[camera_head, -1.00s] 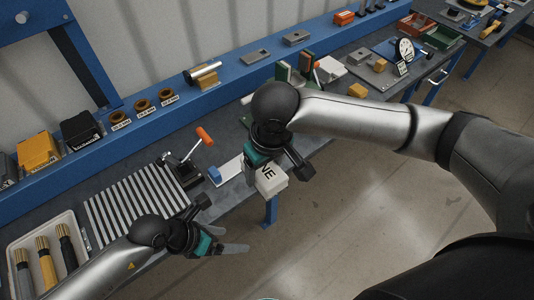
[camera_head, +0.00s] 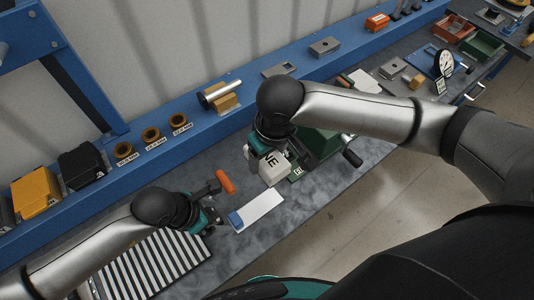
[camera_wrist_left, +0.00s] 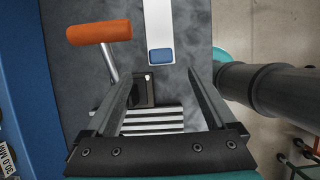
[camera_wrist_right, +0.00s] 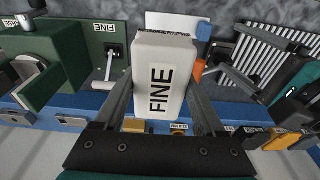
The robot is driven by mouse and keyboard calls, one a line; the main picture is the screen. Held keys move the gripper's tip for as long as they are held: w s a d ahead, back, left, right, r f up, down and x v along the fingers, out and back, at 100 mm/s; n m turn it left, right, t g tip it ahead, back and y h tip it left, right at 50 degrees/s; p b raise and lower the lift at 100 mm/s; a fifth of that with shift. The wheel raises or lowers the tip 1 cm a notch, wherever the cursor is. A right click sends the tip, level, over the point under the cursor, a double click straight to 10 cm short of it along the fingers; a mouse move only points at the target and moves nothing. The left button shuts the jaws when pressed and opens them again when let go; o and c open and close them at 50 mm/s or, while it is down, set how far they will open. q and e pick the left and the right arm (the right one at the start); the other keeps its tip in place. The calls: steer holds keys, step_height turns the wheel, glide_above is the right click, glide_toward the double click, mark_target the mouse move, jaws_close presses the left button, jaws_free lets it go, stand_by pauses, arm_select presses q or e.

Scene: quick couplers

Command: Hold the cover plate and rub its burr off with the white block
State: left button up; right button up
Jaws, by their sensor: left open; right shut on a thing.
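The white block (camera_head: 276,168), lettered FINE in the right wrist view (camera_wrist_right: 162,78), is between the fingers of my right gripper (camera_head: 266,148), which is shut on it above the bench. A flat white plate (camera_head: 262,208) with a blue end (camera_head: 236,220) lies on the bench; it appears to be the cover plate. I cannot make out a burr. In the left wrist view the plate (camera_wrist_left: 158,22) lies ahead, its blue end (camera_wrist_left: 161,56) nearest. My left gripper (camera_wrist_left: 163,76) is open and empty, apart from the plate, on its blue-end side.
A toggle clamp with an orange handle (camera_head: 226,182) stands beside the plate, close to my left gripper. A striped grate (camera_head: 150,262) lies at the left. A green machine (camera_head: 318,142) stands right of the white block. A blue shelf with bushings (camera_head: 150,134) runs along the back.

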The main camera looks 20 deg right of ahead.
mark_target(235, 218)
arm_select(q)
steer(key=b+x, duration=1)
steer(key=x, duration=0.1)
steer(key=shift+d+f, duration=0.1)
steer(key=shift+f, duration=0.1)
jaws_close()
stand_by(0.7)
stand_by(0.9)
jaws_free()
steer(key=shift+r, duration=0.15)
